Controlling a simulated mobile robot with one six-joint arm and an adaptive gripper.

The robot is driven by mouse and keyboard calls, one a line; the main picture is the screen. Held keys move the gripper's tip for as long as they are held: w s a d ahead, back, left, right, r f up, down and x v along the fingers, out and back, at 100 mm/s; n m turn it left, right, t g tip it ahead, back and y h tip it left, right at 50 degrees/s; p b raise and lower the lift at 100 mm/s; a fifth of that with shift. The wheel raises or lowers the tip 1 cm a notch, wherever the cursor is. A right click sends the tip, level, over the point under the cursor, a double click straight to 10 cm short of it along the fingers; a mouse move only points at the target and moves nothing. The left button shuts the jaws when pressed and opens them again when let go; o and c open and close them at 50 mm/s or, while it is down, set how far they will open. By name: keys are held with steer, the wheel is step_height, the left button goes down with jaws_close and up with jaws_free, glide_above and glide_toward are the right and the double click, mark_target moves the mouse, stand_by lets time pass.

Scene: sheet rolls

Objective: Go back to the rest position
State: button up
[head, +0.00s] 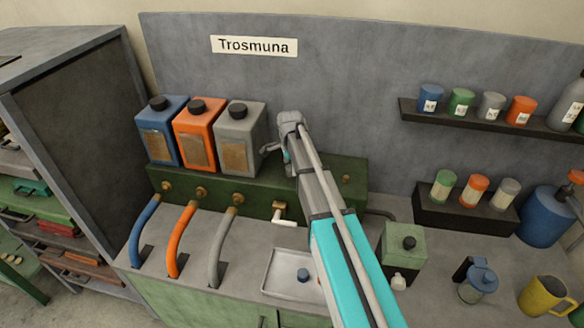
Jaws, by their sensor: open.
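My arm reaches up from the lower right, past the front of the green bench unit (330,178). My gripper (270,151) is small in view, beside the arm's far end and just right of the grey canister (241,136). It is open, and I see nothing held in it. Part of it is hidden behind the arm's end. I cannot tell whether it touches the grey canister.
Blue (159,133) and orange (198,135) canisters stand left of the grey one. Curved hoses hang below. A white tray (277,282) holds a small blue piece. Right are a green box (405,262), a yellow mug (543,297) and a wall shelf (470,121).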

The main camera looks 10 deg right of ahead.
steer(key=shift+r, duration=0.15)
step_height(320, 180, up, 9)
steer(key=p, duration=0.9)
steer(key=shift+w, duration=0.1)
steer(key=shift+r+p, duration=0.4)
steer(key=shift+p, duration=0.2)
steer(key=shift+f, duration=0.1)
